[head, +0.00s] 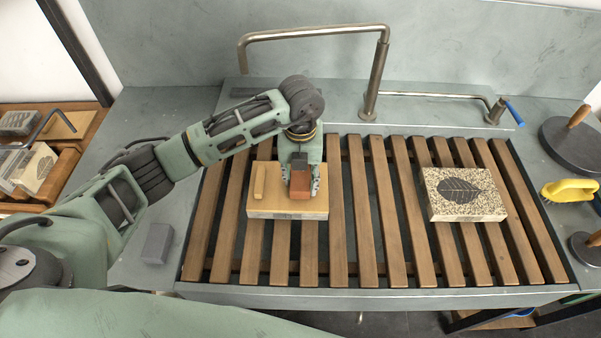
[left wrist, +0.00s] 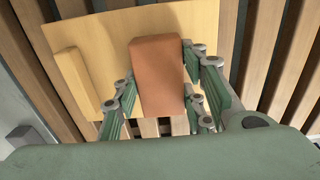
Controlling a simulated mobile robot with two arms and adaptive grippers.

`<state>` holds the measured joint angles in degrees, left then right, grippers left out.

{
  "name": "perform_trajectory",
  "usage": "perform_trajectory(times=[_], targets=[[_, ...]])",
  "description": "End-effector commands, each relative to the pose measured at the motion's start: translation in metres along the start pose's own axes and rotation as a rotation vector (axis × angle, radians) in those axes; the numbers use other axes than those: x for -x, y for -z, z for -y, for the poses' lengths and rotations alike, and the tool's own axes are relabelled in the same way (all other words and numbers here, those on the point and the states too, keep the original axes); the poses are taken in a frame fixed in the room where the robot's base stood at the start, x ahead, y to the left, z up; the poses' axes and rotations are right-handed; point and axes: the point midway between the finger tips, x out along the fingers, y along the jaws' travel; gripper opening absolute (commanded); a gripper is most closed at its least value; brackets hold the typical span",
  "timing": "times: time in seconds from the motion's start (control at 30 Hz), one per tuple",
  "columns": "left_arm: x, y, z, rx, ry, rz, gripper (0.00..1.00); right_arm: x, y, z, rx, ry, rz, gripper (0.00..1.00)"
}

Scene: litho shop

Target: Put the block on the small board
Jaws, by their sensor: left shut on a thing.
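The block (head: 300,191), a reddish-brown brick shape, is between the fingers of my left gripper (head: 301,184). The left gripper is shut on it. In the left wrist view the block (left wrist: 158,75) sits between the green finger pads. The small board (head: 262,208) is pale wood with a raised strip along its left side and lies on the slatted rack. The block is over the right part of the board. I cannot tell whether it touches it. The board also shows behind the block in the left wrist view (left wrist: 110,38). My right gripper is not in view.
The wooden slatted rack (head: 363,215) fills the sink top. A speckled stone with a leaf print (head: 465,192) lies on its right. A tall bent tap (head: 376,75) stands behind. A small grey block (head: 157,243) is at left. A yellow brush (head: 570,190) is at far right.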

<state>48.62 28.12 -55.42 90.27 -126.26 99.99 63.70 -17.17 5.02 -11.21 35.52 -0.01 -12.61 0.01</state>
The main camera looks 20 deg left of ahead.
Motion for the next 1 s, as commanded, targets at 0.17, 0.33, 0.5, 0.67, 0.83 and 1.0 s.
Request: perform_trajectory(times=[0.17, 0.33, 0.5, 0.67, 0.83, 1.0], targets=[[0.001, 0.0, 0.001, -0.001, 0.001, 0.001, 0.02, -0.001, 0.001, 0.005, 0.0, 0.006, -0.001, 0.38], [-0.003, 0.0, 0.0, 0.0, 0.001, 0.001, 0.41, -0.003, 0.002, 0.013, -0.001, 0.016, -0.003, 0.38], [-0.003, 0.0, 0.0, 0.0, 0.0, 0.001, 0.56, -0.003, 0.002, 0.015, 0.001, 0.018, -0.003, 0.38], [-0.003, 0.0, 0.0, 0.0, 0.0, 0.001, 0.57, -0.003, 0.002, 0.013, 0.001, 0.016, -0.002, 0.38], [-0.001, 0.0, 0.0, 0.0, 0.001, 0.001, 0.57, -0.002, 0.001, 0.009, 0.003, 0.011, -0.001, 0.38], [0.013, -0.001, 0.001, -0.002, 0.003, 0.004, 0.57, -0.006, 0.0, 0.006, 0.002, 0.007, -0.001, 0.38]])
